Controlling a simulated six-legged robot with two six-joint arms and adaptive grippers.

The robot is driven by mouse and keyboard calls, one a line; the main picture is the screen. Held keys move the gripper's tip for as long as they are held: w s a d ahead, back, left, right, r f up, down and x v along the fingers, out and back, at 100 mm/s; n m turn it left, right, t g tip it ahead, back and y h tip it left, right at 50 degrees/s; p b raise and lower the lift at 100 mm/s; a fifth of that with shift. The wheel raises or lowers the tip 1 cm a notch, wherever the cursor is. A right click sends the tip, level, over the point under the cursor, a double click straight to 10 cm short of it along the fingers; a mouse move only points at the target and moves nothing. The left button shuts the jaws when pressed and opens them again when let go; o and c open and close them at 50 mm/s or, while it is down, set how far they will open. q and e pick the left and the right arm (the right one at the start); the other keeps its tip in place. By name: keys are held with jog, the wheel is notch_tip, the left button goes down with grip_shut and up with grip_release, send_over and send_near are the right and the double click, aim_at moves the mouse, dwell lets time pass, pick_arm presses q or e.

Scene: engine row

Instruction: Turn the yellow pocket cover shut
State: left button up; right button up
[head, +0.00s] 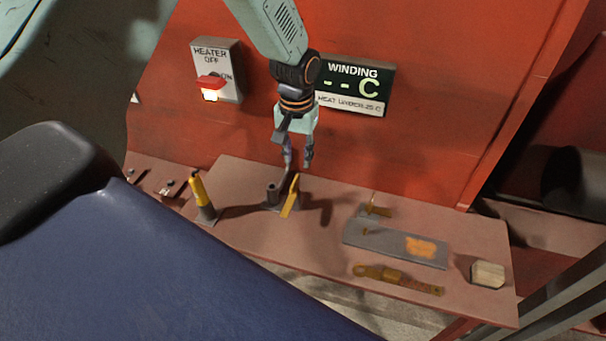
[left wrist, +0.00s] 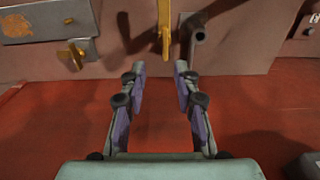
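The yellow pocket cover (head: 291,197) appears as a narrow upright yellow piece on the shelf, beside a short dark grey post (head: 272,193). In the left wrist view the yellow piece (left wrist: 165,28) lies just beyond my fingertips, with the grey hollow post (left wrist: 197,48) to its right. My left gripper (head: 299,162) points down above the yellow piece, fingers apart and with nothing between them. In the left wrist view the open fingers (left wrist: 160,68) frame the yellow piece's near end; I cannot tell whether they touch it. My right gripper is not in view.
A yellow-topped grey cone-like tool (head: 202,198) stands left on the shelf. A grey plate with an orange patch (head: 395,243), a brown strap-like tool (head: 398,279) and a pale block (head: 487,274) lie right. The red wall behind carries a heater switch box (head: 216,70) and a winding display (head: 354,86).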

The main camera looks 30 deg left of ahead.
aim_at(296, 181)
pick_arm(q)
jog(key=f, duration=0.4)
jog(key=s+a+f, duration=0.1)
jog(key=f, duration=0.1)
jog(key=shift+f, duration=0.25)
jog(key=shift+w+d+f, duration=0.2)
jog(key=shift+d+f, duration=0.1)
jog(key=shift+f, duration=0.3)
jog(key=shift+w+f, duration=0.1)
jog(key=shift+f, duration=0.1)
jog(key=shift+a+f, duration=0.1)
jog(key=shift+a, duration=0.15)
jog(key=shift+c, duration=0.2)
jog(key=shift+s+d, duration=0.1)
jog(key=shift+s, duration=0.1)
jog(key=shift+c, duration=1.4)
jog(key=shift+w+d, duration=0.1)
jog(key=shift+w, duration=0.05)
jog(key=c, duration=0.3)
grip_shut()
